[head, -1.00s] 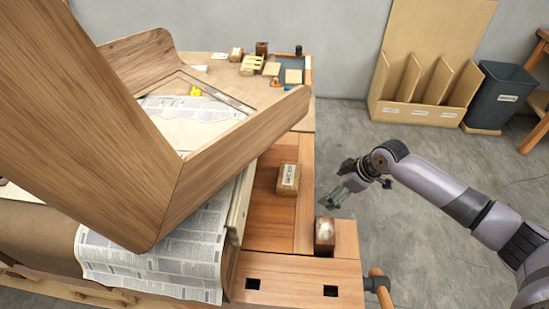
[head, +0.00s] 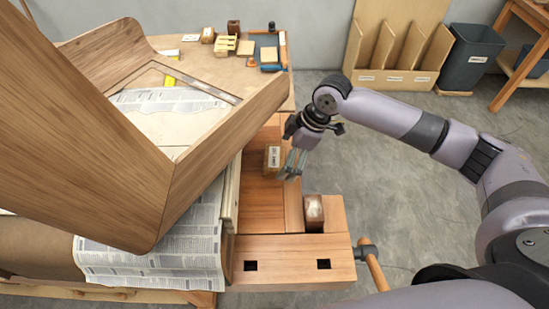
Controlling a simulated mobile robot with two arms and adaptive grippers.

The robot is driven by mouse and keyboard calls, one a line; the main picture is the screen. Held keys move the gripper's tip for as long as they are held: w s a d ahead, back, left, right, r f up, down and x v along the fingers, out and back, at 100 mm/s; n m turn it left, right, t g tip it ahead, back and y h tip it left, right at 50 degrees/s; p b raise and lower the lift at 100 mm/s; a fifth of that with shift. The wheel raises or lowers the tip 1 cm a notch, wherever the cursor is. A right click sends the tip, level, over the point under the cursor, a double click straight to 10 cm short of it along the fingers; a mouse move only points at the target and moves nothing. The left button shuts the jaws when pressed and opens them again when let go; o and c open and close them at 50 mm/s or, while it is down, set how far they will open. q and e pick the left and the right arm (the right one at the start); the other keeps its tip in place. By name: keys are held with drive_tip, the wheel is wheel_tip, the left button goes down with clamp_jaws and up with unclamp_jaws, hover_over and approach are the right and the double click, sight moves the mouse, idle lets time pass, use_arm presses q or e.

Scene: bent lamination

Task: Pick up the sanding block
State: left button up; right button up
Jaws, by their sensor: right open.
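A tan block with a white label (head: 272,157) lies on the reddish wooden bench top, right of the curved wood piece; its print is too small to read, but it looks like the sanding block. My right gripper (head: 290,174) is open and empty, with its fingers pointing down just right of this block. Whether they touch it I cannot tell. A darker brown block with a pale, worn top (head: 314,209) stands nearer me on the bench end. My left gripper is not in view.
A large bent wood piece (head: 90,130) rises on the left, over newspaper (head: 150,255). Small blocks (head: 226,44) and a dark tray (head: 265,45) sit at the back. A vise handle (head: 375,270) sticks out at the front right. Clear floor lies right of the bench.

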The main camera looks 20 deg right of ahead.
sight(272, 157)
drive_tip(key=a, duration=0.1)
drive_tip(key=w+a, duration=0.1)
drive_tip(key=a+p, duration=0.1)
drive_tip(key=shift+w+a+f, duration=0.15)
drive_tip(key=shift+a+f, duration=0.1)
drive_tip(key=shift+a, duration=0.05)
drive_tip(key=shift+a+f, duration=0.1)
drive_tip(key=shift+f, duration=0.25)
drive_tip(key=shift+c, duration=0.3)
drive_tip(key=c, duration=1.2)
